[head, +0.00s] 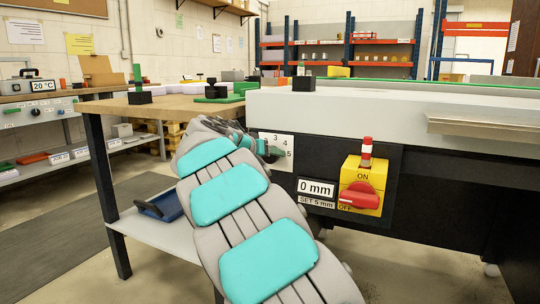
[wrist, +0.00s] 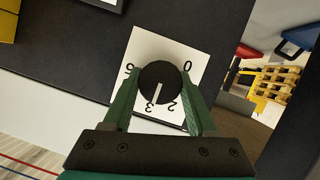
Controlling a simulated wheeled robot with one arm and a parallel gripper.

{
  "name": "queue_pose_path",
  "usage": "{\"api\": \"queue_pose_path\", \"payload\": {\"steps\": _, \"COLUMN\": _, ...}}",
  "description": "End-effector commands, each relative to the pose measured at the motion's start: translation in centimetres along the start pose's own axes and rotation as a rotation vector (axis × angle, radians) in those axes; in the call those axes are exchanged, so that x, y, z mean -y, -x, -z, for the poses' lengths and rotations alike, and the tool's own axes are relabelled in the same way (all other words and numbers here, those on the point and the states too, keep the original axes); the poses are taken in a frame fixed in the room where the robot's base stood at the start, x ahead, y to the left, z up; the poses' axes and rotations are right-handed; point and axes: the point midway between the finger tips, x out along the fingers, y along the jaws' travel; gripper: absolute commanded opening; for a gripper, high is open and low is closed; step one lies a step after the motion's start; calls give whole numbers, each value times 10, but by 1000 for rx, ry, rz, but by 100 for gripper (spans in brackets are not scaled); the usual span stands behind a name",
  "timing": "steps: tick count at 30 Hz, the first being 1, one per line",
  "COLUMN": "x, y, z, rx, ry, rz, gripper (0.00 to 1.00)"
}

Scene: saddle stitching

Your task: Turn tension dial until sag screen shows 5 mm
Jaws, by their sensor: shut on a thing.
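The tension dial is a black round knob (wrist: 158,80) with a white pointer line, on a white numbered plate (head: 287,141) on the dark machine front. In the wrist view the pointer lies between 2 and 3, nearer the 3. My gripper (wrist: 161,90) is shut on the dial, with one green finger on each side of the knob. In the head view my arm and gripper hide most of the knob. The sag screen (head: 316,188) reads 0 mm, above a "SET 5 mm" label (head: 316,200).
A yellow switch box (head: 361,172) with a red rotary handle (head: 358,196) and ON and OFF marks sits right of the screen. A wooden-topped table (head: 170,106) with blocks stands to the left. The light machine bed (head: 350,112) overhangs the panel.

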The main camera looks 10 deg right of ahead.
Motion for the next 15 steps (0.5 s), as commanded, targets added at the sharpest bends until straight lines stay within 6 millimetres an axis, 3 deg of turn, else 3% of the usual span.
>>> {"api": "queue_pose_path", "payload": {"steps": 15, "x": 1, "y": 0, "z": 2, "rx": -1, "ry": 158, "rz": -65, "gripper": 2}}
